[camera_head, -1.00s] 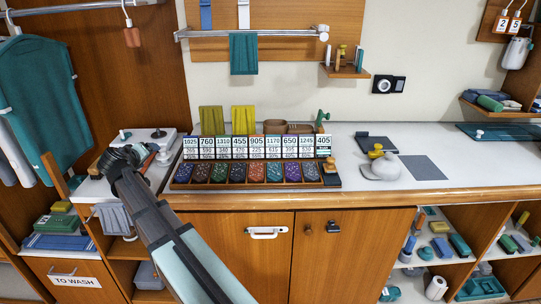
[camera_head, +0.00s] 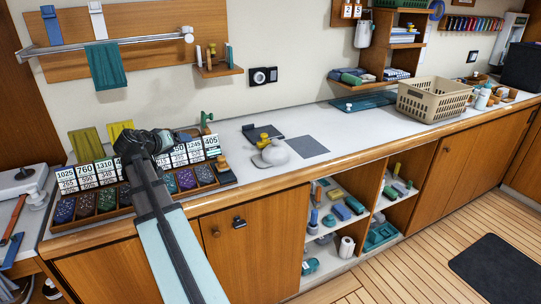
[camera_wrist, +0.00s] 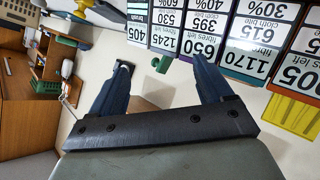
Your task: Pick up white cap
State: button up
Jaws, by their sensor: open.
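My gripper (camera_head: 158,140) is over the sample rack at the left of the counter in the head view, in front of the label cards. In the wrist view my gripper (camera_wrist: 160,66) shows two dark blue fingers spread apart with nothing held between them. I cannot clearly identify a white cap. A small whitish knob-like piece (camera_head: 348,107) stands at the front of a teal board, well to the right of my gripper. White-topped bottles (camera_head: 482,99) stand at the far right of the counter; their tops are too small to judge.
The rack (camera_head: 105,218) and its cards (camera_head: 195,150) lie close under my arm. A grey-white rounded object (camera_head: 271,154) with a yellow knob and a grey mat (camera_head: 307,147) sit mid-counter. A beige basket (camera_head: 432,100) stands farther right. The counter's front middle is clear.

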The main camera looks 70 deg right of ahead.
jog(key=s+d+r+m+g, duration=0.1)
jog(key=s+d+m, duration=0.15)
jog(key=s, duration=0.35)
jog(key=s+d+m+g, duration=0.1)
jog(key=s+d, duration=0.3)
jog(key=s, duration=0.1)
jog(key=m+y, duration=0.7)
jog(key=y, duration=0.1)
send_near(273, 141)
jog(key=shift+t, duration=0.3)
jog(key=x, duration=1)
jog(key=shift+s, duration=0.3)
jog(key=shift+c, duration=0.2)
grip_shut()
